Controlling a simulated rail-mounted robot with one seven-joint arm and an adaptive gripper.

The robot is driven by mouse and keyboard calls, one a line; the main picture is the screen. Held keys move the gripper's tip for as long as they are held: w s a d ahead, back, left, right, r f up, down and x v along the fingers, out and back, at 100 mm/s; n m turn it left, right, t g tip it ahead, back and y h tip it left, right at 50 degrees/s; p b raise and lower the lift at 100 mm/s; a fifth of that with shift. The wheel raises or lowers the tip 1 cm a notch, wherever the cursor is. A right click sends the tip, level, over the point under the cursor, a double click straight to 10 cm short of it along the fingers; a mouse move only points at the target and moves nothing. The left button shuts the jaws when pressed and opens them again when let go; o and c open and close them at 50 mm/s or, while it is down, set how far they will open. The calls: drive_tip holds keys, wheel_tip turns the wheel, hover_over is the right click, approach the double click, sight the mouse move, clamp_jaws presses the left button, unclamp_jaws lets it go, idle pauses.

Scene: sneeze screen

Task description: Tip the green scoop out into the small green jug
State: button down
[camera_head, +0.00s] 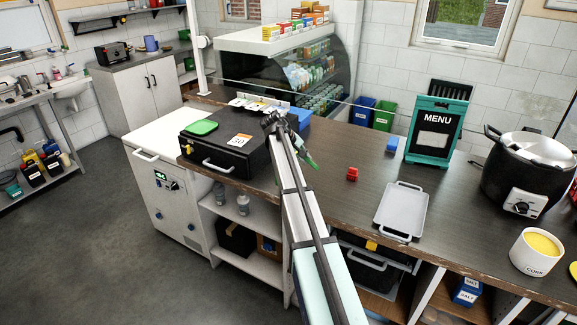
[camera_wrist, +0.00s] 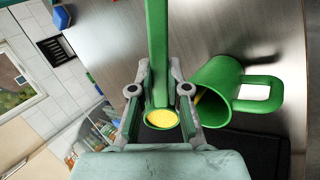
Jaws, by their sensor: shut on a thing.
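In the wrist view my gripper (camera_wrist: 159,91) is shut on the handle of the green scoop (camera_wrist: 157,45). The scoop's round bowl shows between my fingers with yellow contents (camera_wrist: 160,118) in it. The small green jug (camera_wrist: 222,88) is just to the right of my gripper, its mouth towards the scoop bowl and its handle to the right. A yellow strip shows inside the jug's mouth. The scoop bowl is beside the jug in the picture; I cannot tell the height between them. In the head view my arm hides most of this spot, and only a small green piece (camera_head: 312,162) shows.
A black box (camera_head: 228,152) with a green lid piece on it stands left of my arm.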

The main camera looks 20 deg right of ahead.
drive_tip(key=shift+h, duration=0.3)
drive_tip(key=shift+f+b, duration=0.15)
drive_tip(key=shift+b, duration=0.25)
drive_tip(key=shift+a+f+h+b, duration=0.15)
drive_tip(key=shift+h+b, duration=0.55)
drive_tip(key=shift+b, duration=0.05)
drive_tip(key=shift+r+h, duration=0.3)
drive_tip(key=shift+h, duration=0.1)
drive_tip(key=shift+b, duration=0.3)
drive_tip(key=h+b, duration=0.2)
drive_tip(key=b, duration=0.1)
drive_tip(key=shift+a+f, duration=0.15)
drive_tip(key=shift+a, duration=0.05)
